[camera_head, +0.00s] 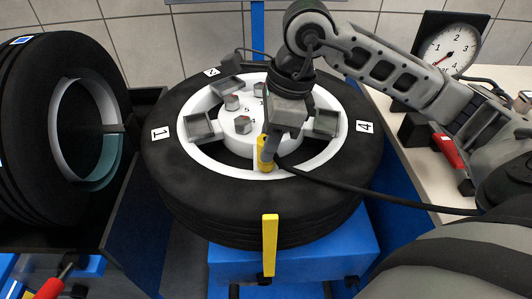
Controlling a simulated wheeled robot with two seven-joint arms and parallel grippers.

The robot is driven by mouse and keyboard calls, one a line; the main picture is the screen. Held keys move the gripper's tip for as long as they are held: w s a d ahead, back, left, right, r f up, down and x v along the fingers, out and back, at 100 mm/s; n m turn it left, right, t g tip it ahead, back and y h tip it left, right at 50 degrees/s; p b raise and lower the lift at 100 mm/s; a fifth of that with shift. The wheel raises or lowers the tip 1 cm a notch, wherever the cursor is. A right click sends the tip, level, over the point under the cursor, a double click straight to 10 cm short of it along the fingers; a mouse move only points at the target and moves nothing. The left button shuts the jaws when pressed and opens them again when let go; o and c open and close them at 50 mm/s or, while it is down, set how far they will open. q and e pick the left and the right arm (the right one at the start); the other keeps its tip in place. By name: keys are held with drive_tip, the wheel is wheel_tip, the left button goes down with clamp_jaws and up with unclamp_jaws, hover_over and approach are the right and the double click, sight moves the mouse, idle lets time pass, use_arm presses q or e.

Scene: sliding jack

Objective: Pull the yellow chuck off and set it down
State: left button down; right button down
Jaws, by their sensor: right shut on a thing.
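The yellow chuck (264,155) sits low on the inner side of the white wheel rim, at the front of the hub. A black hose runs from beside it to the right. My right gripper (271,151) comes down from above and is shut on the chuck, partly hiding it. I cannot tell whether the chuck is still seated on a valve. The wheel, with its black tyre (190,190) and numbered white labels, lies flat on a blue stand (335,262). My left gripper is not in view.
A second tyre (60,60) stands upright in a dark holder at left. A yellow upright bar (270,243) stands at the tyre's front. A pressure gauge (450,50) and a red-handled tool (451,155) are on the pale bench at right. Another red handle (50,288) shows bottom left.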

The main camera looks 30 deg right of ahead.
sight(263, 140)
drive_tip(key=shift+r, duration=0.5)
idle(0.4)
drive_tip(key=shift+a+p+v, duration=0.15)
drive_tip(key=shift+p+v, duration=0.45)
drive_tip(key=shift+v, duration=0.15)
drive_tip(key=shift+a+p+v, duration=0.15)
drive_tip(key=shift+p+v, duration=0.4)
drive_tip(key=shift+v, duration=0.15)
drive_tip(key=shift+w, duration=0.2)
